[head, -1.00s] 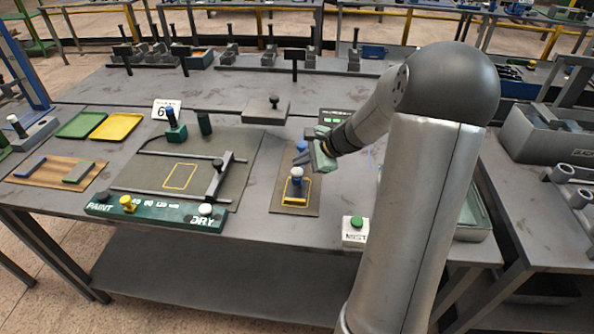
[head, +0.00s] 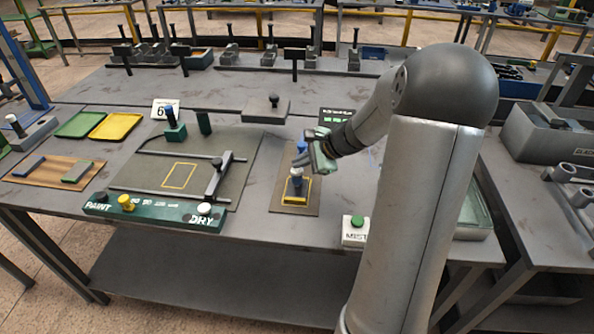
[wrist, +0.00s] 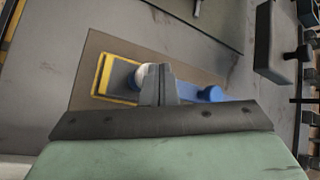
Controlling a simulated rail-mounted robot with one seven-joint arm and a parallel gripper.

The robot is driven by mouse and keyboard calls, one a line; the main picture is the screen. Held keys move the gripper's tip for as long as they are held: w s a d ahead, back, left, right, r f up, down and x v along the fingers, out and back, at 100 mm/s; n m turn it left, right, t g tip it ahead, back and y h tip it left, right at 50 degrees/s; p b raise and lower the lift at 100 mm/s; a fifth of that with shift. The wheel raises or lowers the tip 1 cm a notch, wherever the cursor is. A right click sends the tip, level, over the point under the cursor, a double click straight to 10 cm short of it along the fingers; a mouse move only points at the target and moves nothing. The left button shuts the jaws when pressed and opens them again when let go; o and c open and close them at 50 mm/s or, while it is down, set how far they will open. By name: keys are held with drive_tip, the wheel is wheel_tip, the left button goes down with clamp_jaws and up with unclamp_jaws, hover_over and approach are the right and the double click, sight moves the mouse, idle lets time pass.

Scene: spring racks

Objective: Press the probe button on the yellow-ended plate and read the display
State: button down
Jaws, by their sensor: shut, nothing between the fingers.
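A brown plate (head: 309,204) lies on the bench with a yellow rectangular outline (head: 283,201) at its near end. A white-topped round probe button (wrist: 142,76) stands within the yellow end. A blue knob (head: 302,146) stands farther along the plate, and it also shows in the wrist view (wrist: 210,94). My gripper (head: 297,170) is shut and empty, with its fingertips (wrist: 158,68) right at the white top and partly covering it. I cannot tell whether they touch. A dark display (head: 336,115) with green marks stands behind my gripper, too small to read and partly hidden by my arm.
A green button on a white box (head: 355,231) stands at the near right. A larger board (head: 150,176) with a sliding bar lies to the left, behind a green PAINT/DRY panel (head: 154,211). A grey block with a knob (head: 266,112) stands behind.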

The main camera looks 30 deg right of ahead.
sight(301, 171)
drive_tip(key=shift+f+b, duration=0.6)
idle(0.6)
idle(0.3)
drive_tip(key=shift+r+p, duration=0.75)
drive_tip(key=shift+r, duration=0.3)
drive_tip(key=shift+r+p, duration=1.75)
drive_tip(key=shift+r, duration=0.8)
